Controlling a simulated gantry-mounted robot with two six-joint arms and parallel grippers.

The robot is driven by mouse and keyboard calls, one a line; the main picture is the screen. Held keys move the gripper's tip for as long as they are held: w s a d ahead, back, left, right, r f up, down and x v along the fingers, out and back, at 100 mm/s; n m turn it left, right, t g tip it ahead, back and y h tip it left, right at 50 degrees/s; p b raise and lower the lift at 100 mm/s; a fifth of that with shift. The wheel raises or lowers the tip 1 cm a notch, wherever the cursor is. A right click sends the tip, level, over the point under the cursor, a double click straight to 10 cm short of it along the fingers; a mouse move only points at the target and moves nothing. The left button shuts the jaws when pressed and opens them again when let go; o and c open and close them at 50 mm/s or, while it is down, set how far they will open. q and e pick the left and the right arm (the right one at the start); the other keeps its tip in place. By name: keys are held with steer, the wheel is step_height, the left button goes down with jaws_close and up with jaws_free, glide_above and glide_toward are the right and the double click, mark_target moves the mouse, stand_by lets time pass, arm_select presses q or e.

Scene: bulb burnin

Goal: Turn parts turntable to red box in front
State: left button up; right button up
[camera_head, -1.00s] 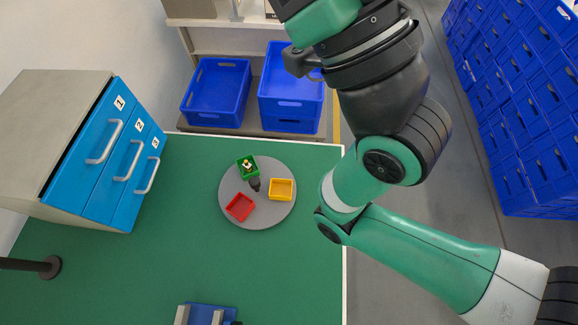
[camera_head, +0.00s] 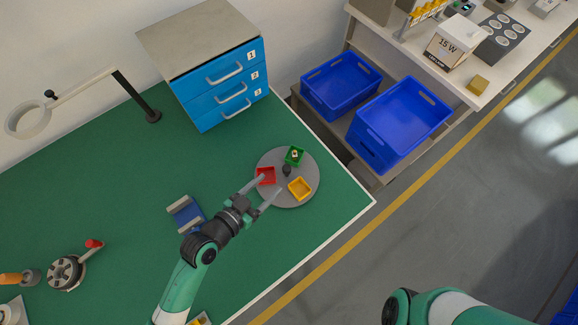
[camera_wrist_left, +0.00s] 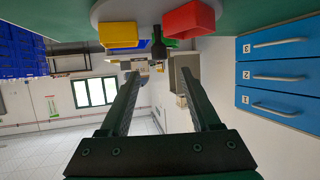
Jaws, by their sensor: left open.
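The round grey parts turntable (camera_head: 279,201) lies on the green table near its right corner, with a dark central knob (camera_head: 286,171). On it, the red box (camera_head: 266,175) sits at the left, the green box (camera_head: 294,155) at the top with small parts inside, and the yellow box (camera_head: 300,188) at the lower right. My left gripper (camera_head: 268,187) is open and empty, its fingers reaching the turntable's lower-left edge near the red box. The upside-down left wrist view shows the red box (camera_wrist_left: 188,20), yellow box (camera_wrist_left: 118,35) and knob beyond the open fingers. My right gripper is out of view.
A blue drawer cabinet (camera_head: 215,75) stands behind the turntable. A blue holder (camera_head: 186,213) lies left of my left gripper. Two blue crates (camera_head: 341,86) (camera_head: 400,120) stand on a shelf past the table edge. A ring lamp (camera_head: 28,118) stands at the far left.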

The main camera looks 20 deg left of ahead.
mark_target(285, 170)
arm_select(q)
steer(key=b+x, duration=0.2)
steer(key=x, duration=0.7)
steer(key=shift+w+d, duration=0.15)
steer(key=shift+w, duration=0.25)
jaws_close()
stand_by(0.7)
